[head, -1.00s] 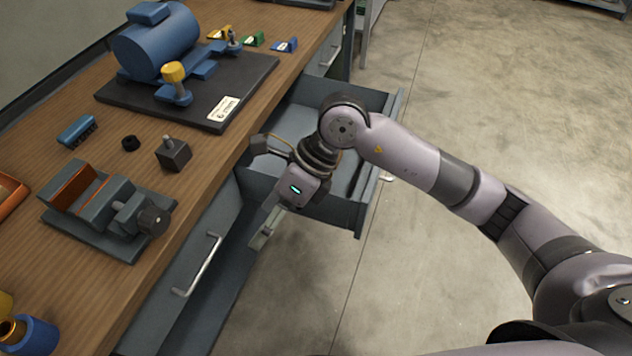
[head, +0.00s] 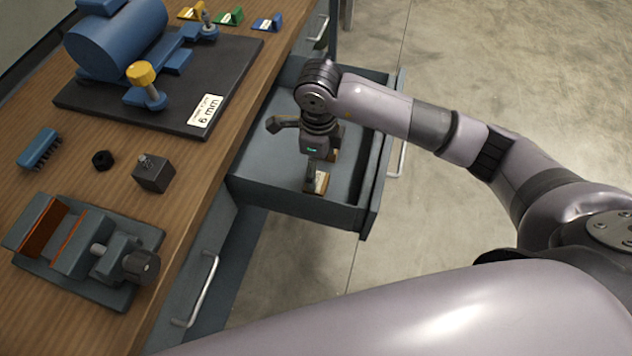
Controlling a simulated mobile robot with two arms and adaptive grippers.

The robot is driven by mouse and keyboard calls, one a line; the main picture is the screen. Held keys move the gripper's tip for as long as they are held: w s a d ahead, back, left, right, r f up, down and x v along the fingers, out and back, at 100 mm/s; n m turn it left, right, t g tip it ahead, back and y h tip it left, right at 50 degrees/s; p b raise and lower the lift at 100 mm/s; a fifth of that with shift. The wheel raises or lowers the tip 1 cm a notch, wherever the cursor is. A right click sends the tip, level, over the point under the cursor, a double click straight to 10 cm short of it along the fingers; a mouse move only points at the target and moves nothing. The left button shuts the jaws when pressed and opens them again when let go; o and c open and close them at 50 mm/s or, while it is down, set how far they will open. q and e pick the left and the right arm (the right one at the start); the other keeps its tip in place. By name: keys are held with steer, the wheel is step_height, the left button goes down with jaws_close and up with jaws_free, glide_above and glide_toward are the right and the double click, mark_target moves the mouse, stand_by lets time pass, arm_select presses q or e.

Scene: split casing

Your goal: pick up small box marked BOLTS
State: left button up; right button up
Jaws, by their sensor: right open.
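A small tan box with a pale label (head: 319,184) lies in the open drawer, just below one finger of my right gripper. A second small tan piece (head: 335,155) shows behind the gripper, mostly hidden. The print on both is too small to read, so I cannot tell which is marked BOLTS. My right gripper (head: 293,152) is over the drawer with its fingers spread wide and nothing between them. I cannot tell whether its lower finger touches the labelled box. My left gripper is out of view.
The grey drawer (head: 262,196) stands pulled out from the wooden bench (head: 185,232); its walls surround the gripper. On the bench are a vise (head: 75,262), a dark block (head: 154,174), a blue motor on a black plate (head: 225,95) and small coloured bins (head: 230,17).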

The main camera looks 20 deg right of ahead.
mark_target(318, 182)
step_height(318, 182, down, 4)
steer(key=shift+f, duration=0.35)
steer(key=f, duration=0.2)
steer(key=f+p, duration=0.1)
steer(key=shift+w+a+f, duration=0.15)
steer(key=shift+w+f, duration=0.05)
steer(key=shift+f, duration=0.55)
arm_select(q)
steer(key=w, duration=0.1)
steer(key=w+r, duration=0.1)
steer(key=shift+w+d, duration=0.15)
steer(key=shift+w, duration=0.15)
arm_select(e)
steer(key=c, duration=0.6)
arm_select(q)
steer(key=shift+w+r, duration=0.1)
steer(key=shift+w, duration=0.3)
arm_select(e)
steer(key=c, duration=0.8)
